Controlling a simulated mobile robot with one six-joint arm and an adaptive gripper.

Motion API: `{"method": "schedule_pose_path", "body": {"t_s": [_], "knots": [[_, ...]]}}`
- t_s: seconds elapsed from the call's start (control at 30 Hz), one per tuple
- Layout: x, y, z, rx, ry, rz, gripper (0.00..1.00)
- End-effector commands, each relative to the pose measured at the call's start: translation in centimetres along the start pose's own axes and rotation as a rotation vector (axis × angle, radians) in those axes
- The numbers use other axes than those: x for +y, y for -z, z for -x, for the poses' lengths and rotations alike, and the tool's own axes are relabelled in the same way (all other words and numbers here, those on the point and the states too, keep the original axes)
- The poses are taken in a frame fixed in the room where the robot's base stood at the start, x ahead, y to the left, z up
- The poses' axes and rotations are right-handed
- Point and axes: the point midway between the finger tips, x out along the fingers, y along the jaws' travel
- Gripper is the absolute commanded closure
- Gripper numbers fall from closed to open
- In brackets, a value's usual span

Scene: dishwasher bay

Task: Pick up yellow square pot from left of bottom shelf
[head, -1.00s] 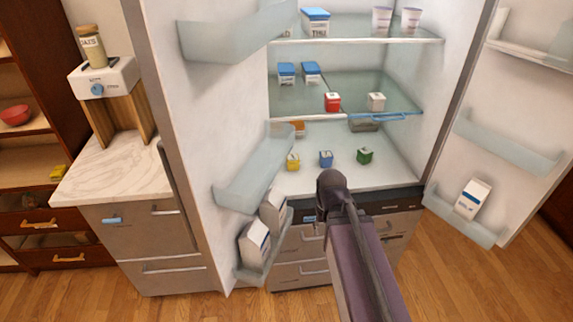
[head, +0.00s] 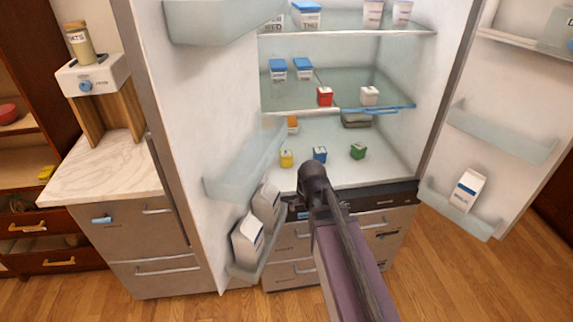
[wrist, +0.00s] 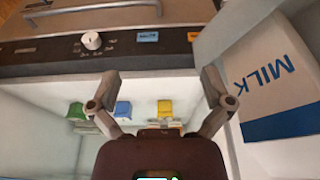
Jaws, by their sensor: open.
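The yellow square pot (head: 286,158) stands on the fridge's bottom shelf (head: 335,178), leftmost of a row with a blue pot (head: 320,155) and a green pot (head: 358,151). My gripper (head: 290,204) is in front of the shelf's front edge, partly hidden behind my own wrist. In the wrist view, which looks upside down, my gripper (wrist: 159,80) has its two fingers spread wide with nothing between them. There the yellow pot (wrist: 165,107) shows beyond the gripper, apart from it.
The open left door holds milk cartons (head: 247,238) close to my gripper; one carton (wrist: 277,80) fills the right of the wrist view. The glass shelf (head: 340,92) above carries red and white pots. An orange item (head: 293,124) sits behind the yellow pot.

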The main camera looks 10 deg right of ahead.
Motion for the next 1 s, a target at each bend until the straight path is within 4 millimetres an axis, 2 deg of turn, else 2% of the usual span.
{"method": "schedule_pose_path", "body": {"t_s": [0.03, 0.2, 0.4, 0.5, 0.6, 0.7, 1.0], "knots": [[0.0, 2.3, -2.0, 0.060, 0.000, 0.000, 0.00], [-0.1, 9.5, -5.2, 0.287, -0.001, -0.002, 0.00], [-0.2, 17.4, -7.3, 0.548, 0.000, -0.003, 0.00], [-0.2, 20.2, -7.7, 0.654, 0.001, -0.003, 0.00], [-0.2, 22.3, -7.8, 0.733, 0.001, -0.003, 0.00], [-0.3, 23.5, -7.7, 0.782, 0.002, -0.003, 0.00], [-0.2, 24.1, -7.4, 0.812, 0.002, -0.003, 0.00]]}}
